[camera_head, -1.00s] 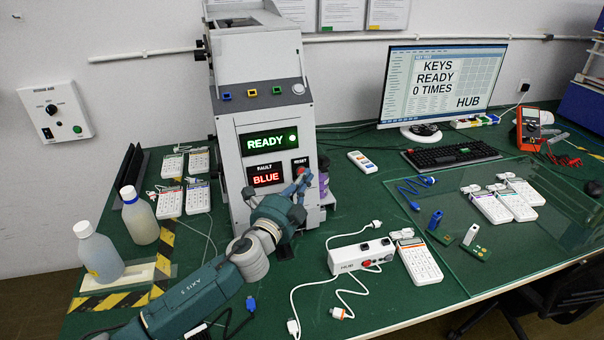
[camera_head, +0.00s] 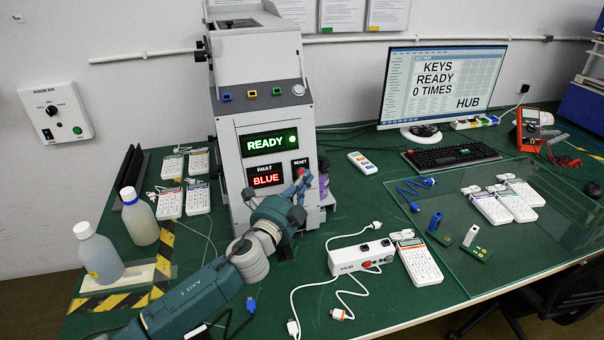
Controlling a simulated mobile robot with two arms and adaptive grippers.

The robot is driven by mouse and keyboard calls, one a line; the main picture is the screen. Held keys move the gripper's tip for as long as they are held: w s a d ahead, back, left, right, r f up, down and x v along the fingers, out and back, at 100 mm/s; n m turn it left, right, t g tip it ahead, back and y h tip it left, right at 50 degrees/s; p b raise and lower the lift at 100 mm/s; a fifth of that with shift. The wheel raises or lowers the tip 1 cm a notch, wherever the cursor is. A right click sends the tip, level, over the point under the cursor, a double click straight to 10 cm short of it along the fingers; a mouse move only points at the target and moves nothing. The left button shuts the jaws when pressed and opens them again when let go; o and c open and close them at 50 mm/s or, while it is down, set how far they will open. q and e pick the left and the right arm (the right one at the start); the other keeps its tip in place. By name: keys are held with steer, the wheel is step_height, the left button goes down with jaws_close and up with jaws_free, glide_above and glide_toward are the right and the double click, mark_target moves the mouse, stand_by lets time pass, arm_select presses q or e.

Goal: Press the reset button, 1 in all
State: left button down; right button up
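The test machine (camera_head: 244,112) stands at the back of the green table, with a lit green READY display (camera_head: 269,142) and a red FAULT display reading BLUE (camera_head: 266,176). The red reset button (camera_head: 301,172) sits under the RESET label, right of the FAULT display. My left gripper (camera_head: 302,183) is at the machine's front, its fingertips at or just below the button. Whether they touch it I cannot tell. The fingers look close together, but their gap is too small to make out. My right gripper is not in view.
A white hub (camera_head: 361,256) with cables and a keypad (camera_head: 419,262) lie right of my arm. Two bottles (camera_head: 139,216) stand at the left, near several keypads (camera_head: 197,198). A monitor (camera_head: 440,85) reads KEYS READY 0 TIMES. A glass-like sheet (camera_head: 540,240) covers the right side.

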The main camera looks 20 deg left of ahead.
arm_select(q)
steer(key=shift+w+a+f, duration=0.1)
steer(key=shift+w+a, duration=0.15)
steer(key=shift+w, duration=0.1)
steer(key=shift+w+a+b, duration=0.2)
steer(key=shift+w+b, duration=0.05)
steer(key=shift+b, duration=0.05)
stand_by(0.8)
stand_by(0.4)
steer(key=shift+s+d+p, duration=0.35)
steer(key=shift+s+d, duration=0.1)
steer(key=shift+s, duration=0.2)
steer(key=shift+s+d+r+p, duration=0.3)
steer(key=shift+s+d, duration=0.2)
steer(key=shift+s, duration=0.15)
steer(key=shift+s+d+r+p, duration=0.25)
steer(key=shift+s+d+p, duration=0.15)
steer(key=shift+s, duration=0.2)
steer(key=shift+s+d+r+p, duration=0.25)
steer(key=shift+s+d, duration=0.3)
steer(key=shift+s, duration=0.1)
